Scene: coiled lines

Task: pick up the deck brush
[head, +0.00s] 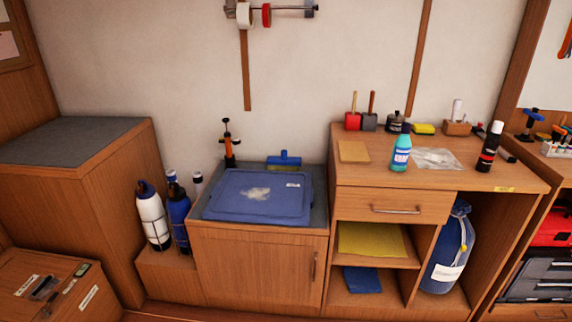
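A blue brush-like thing (284,160) with a short upright knob and a yellowish lower edge stands at the back of the low cabinet's grey top (318,205). It looks like the deck brush, but it is small here and I cannot be sure. It is behind a blue lidded bin (262,193), which may hide its lower part. Neither of my grippers is in view.
A black and orange clamp-like tool (228,145) stands left of the brush. The higher counter (440,178) on the right holds a teal bottle (400,153), a black bottle (489,147) and a yellow sponge (424,129). Bottles (152,215) stand in a rack at left.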

